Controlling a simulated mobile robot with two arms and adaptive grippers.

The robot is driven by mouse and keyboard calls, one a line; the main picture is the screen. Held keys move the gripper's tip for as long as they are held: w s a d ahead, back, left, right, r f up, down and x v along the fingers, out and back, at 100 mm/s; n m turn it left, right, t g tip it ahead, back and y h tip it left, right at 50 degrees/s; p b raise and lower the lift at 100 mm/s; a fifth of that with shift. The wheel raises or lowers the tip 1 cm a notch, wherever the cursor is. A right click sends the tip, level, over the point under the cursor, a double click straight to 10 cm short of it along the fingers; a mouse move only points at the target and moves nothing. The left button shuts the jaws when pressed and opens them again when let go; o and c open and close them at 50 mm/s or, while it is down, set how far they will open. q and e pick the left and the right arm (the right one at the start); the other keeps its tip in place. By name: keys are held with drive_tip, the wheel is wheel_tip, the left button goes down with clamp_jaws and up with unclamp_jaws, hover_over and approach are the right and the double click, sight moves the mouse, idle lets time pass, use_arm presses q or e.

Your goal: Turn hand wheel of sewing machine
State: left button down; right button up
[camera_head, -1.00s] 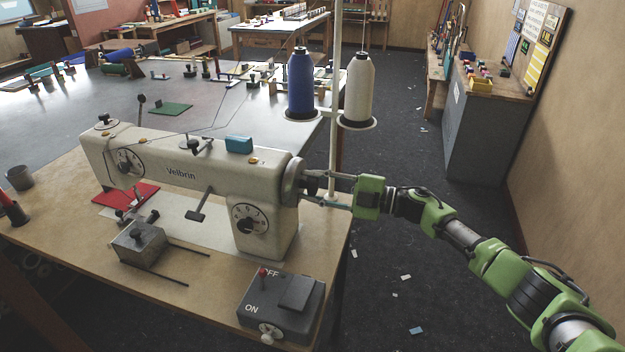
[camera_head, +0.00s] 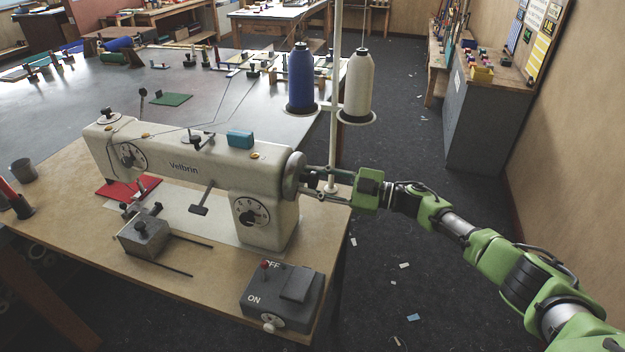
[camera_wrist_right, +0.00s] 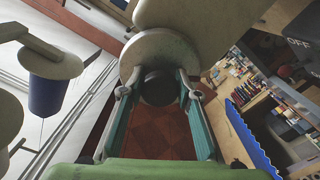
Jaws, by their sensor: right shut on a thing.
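The cream sewing machine (camera_head: 185,172), marked Velbrin, stands on a wooden table. Its round hand wheel (camera_head: 293,175) is on the right end of the machine and also shows in the right wrist view (camera_wrist_right: 160,50). A dark round knob (camera_wrist_right: 158,87) sticks out from the wheel. My right gripper (camera_head: 308,181) reaches the wheel from the right, its two fingers on either side of the knob and shut on it. The wrist view shows the fingertips (camera_wrist_right: 158,92) close to the wheel's face. My left gripper is not in view.
A blue thread cone (camera_head: 300,80) and a white one (camera_head: 357,85) stand on a stand just behind my right gripper. A switch box (camera_head: 282,296) marked ON and OFF sits at the table's front right. Open floor lies right of the table.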

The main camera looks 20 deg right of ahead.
drive_tip(key=o, duration=1.1)
drive_tip(key=shift+d, duration=0.1)
drive_tip(key=v, duration=1.2)
